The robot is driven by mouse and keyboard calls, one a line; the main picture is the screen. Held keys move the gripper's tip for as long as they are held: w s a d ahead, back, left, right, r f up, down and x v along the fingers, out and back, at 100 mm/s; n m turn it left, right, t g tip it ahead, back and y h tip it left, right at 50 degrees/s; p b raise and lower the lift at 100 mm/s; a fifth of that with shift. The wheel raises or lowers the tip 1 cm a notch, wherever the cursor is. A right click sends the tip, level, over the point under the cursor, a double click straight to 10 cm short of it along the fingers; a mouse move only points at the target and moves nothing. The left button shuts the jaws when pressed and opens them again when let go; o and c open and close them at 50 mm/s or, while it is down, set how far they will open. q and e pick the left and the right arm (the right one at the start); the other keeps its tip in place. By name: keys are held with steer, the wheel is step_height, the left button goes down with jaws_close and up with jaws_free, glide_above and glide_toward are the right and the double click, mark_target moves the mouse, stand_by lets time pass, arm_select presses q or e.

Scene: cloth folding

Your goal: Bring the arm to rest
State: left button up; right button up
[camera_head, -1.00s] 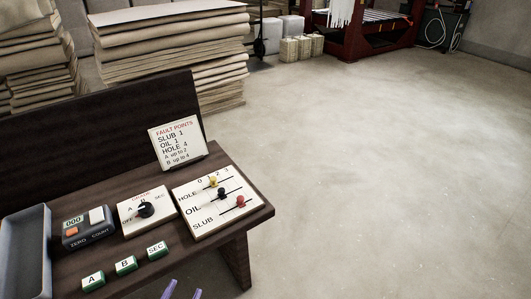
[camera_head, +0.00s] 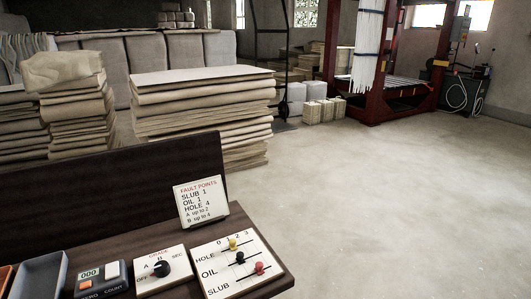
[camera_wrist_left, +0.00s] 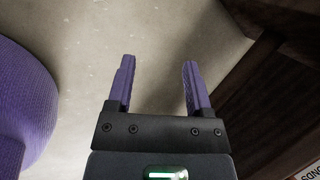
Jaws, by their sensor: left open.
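My left gripper (camera_wrist_left: 158,85) shows in the left wrist view with its two purple fingers apart and nothing between them. Bare pale floor lies beyond the fingertips. A dark wooden edge (camera_wrist_left: 285,85) is at the right of that view, apart from the fingers. Neither gripper shows in the head view now, and my right gripper is in no view.
The dark table (camera_head: 90,190) holds a fault points card (camera_head: 201,200), a slider board (camera_head: 238,268), a grade dial box (camera_head: 161,270), a counter (camera_head: 101,277) and a grey tray (camera_head: 38,277). Folded cloth stacks (camera_head: 205,110) stand behind. The floor (camera_head: 400,200) at right is clear.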

arm_select(q)
steer(key=s+r+g, duration=0.1)
steer(key=s+g, duration=0.2)
steer(key=s, duration=0.4)
steer(key=s+d+f+n+h, duration=0.1)
steer(key=s+d+f+h, duration=0.15)
steer(key=d, duration=0.85)
steer(key=s+d+f+n+h, duration=0.15)
steer(key=d+f, duration=0.25)
steer(key=d, duration=0.8)
steer(key=w+r+t+p, duration=0.1)
steer(key=w+r+p, duration=0.3)
steer(key=r+p, duration=0.6)
steer(key=w+d+r+t+p, duration=0.1)
steer(key=w+r+p, duration=0.2)
steer(key=r+p, duration=0.8)
steer(key=shift+w+t+p, duration=0.3)
steer(key=shift+w+p, duration=0.05)
steer(key=shift+p, duration=0.75)
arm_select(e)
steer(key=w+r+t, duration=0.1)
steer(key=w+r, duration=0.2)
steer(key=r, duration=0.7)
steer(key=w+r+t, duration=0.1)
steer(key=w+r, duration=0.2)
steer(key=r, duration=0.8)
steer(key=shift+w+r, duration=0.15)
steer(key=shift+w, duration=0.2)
